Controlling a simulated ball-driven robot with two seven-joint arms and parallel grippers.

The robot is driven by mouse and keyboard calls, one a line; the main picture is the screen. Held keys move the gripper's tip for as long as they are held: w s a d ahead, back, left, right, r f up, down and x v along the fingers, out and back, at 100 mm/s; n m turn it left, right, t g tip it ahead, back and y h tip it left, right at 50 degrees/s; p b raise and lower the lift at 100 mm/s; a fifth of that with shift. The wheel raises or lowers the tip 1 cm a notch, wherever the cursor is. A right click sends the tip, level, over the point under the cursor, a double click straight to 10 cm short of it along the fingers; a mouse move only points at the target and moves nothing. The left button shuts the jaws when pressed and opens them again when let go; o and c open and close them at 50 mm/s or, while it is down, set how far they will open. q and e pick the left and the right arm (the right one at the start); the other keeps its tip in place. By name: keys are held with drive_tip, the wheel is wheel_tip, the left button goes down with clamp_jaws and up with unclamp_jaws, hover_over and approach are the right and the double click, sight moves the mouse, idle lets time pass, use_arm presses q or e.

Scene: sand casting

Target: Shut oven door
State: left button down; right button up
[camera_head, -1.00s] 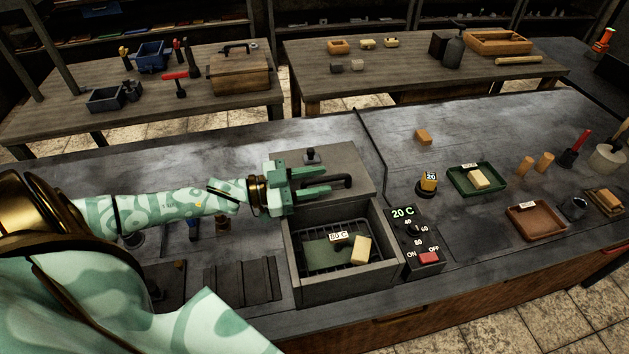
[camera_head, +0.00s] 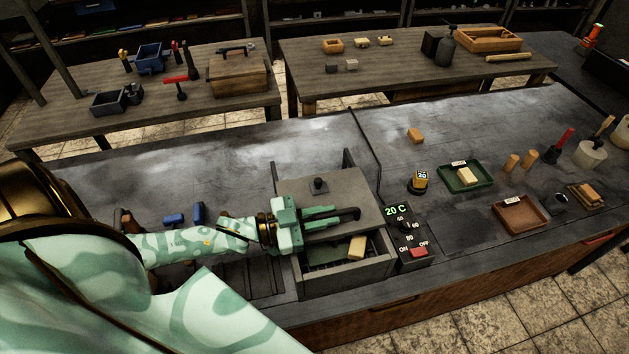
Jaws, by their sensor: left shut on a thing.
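The oven (camera_head: 347,281) is a grey box set in the bench, open at its front part. Its flat grey door (camera_head: 343,200) is a sliding lid with a small dark knob and a black bar handle (camera_head: 346,214); it covers the rear part of the box. My left gripper (camera_head: 330,218) is shut on the handle at the door's front edge. A yellow block (camera_head: 357,247) and a dark green piece (camera_head: 325,253) show inside the oven, partly hidden by the door and gripper. My right gripper is not in view.
The control panel (camera_head: 407,235) reads 20 C, just right of the oven. Blue items (camera_head: 197,212) lie near my left arm.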

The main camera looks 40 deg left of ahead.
use_arm(q)
drive_tip(key=s+d+p, duration=0.2)
drive_tip(key=s+d, duration=0.3)
drive_tip(key=d, duration=0.1)
drive_tip(key=shift+p, duration=0.3)
drive_tip(key=shift+f, duration=0.1)
drive_tip(key=c, duration=1.5)
unclamp_jaws()
drive_tip(key=shift+o, duration=0.2)
drive_tip(key=shift+s, duration=0.1)
drive_tip(key=shift+a, duration=0.1)
